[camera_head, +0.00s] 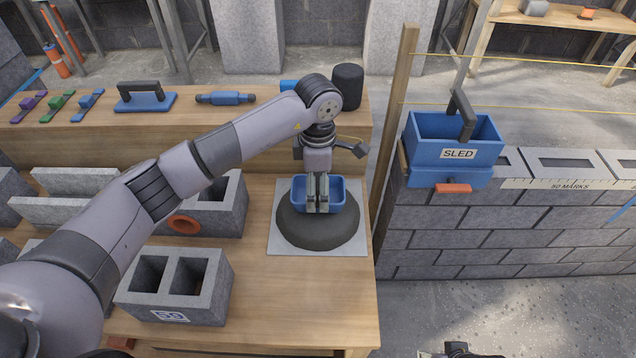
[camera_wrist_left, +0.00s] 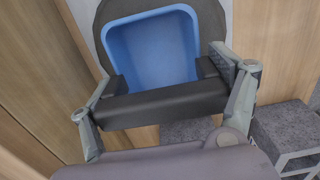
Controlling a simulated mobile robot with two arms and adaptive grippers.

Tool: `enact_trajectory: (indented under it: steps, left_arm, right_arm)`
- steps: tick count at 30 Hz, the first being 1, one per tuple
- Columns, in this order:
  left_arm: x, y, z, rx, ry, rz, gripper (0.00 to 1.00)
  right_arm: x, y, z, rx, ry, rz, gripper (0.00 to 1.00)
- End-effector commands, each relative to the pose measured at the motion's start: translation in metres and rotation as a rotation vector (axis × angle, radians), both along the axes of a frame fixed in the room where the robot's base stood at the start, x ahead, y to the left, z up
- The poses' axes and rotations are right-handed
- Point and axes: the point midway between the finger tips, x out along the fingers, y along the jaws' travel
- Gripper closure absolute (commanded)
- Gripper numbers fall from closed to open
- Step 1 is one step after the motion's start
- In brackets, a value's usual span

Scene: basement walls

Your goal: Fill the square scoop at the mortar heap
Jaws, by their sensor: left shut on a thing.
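The square scoop (camera_head: 336,186) is a blue open box with a dark handle. It sits at the mortar heap (camera_head: 318,232), a dark grey rounded mound on a light square board (camera_head: 285,243). My left gripper (camera_head: 318,207) is shut on the scoop's handle, over the heap. In the left wrist view the dark handle bar (camera_wrist_left: 160,104) lies across between the fingers, and the scoop's blue inside (camera_wrist_left: 152,48) shows no mortar. The heap (camera_wrist_left: 211,20) surrounds the scoop there. The scoop's lower edge is hidden. A small dark part of my right gripper (camera_head: 457,349) shows at the bottom edge; its fingers are unclear.
Concrete blocks (camera_head: 205,290) stand left of the board. A wooden post (camera_head: 394,140) rises to its right, beside a block wall (camera_head: 480,235) carrying the blue box marked SLED (camera_head: 425,150). Behind are a blue float (camera_head: 146,102) and a dark cylinder (camera_head: 347,87) on a raised shelf.

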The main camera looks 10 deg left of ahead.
Motion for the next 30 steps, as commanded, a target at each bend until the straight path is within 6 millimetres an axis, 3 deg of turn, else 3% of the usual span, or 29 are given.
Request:
enact_trajectory:
  steps: [30]
  left_arm:
    - [0.000, 0.000, -0.007, -0.001, -0.001, 0.001, 0.50]
  right_arm:
    - [-0.003, -0.003, 0.019, -0.005, -0.010, 0.001, 0.60]
